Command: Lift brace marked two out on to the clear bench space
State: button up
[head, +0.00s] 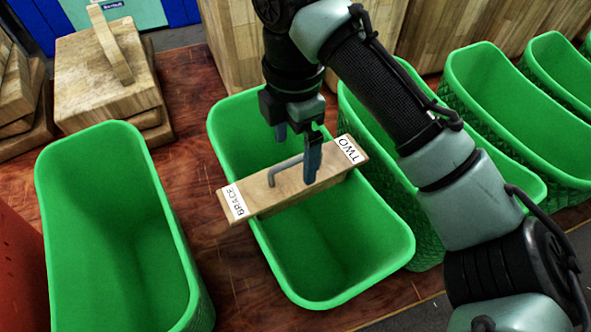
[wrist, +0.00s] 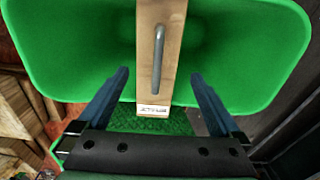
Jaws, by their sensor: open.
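The brace (head: 290,180) is a wooden bar with a grey metal handle and white end labels reading BRACE and TWO. It lies across the rims of a green basket (head: 330,268), with both ends sticking out past the sides. My gripper (head: 297,160) is open above the bar, its blue fingers near the handle (head: 284,170). In the wrist view the brace (wrist: 158,60) runs up the picture between the two spread fingers, and its handle (wrist: 158,55) lies ahead of the fingertips. I cannot tell whether a finger touches the handle.
An empty green basket (head: 112,250) stands to the left, and more green baskets (head: 490,100) stand to the right. Wooden boards with a handle (head: 105,75) are stacked at the back left. Bare reddish bench (head: 185,150) shows between the left basket and the braced one.

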aim_at(296, 173)
jog(key=f, duration=0.2)
jog(key=f+p, duration=0.1)
jog(key=f, duration=0.2)
jog(key=f+p, duration=0.1)
jog(key=f, duration=0.2)
jog(key=shift+w+d+f, duration=0.1)
jog(key=shift+w, duration=0.2)
grip_shut()
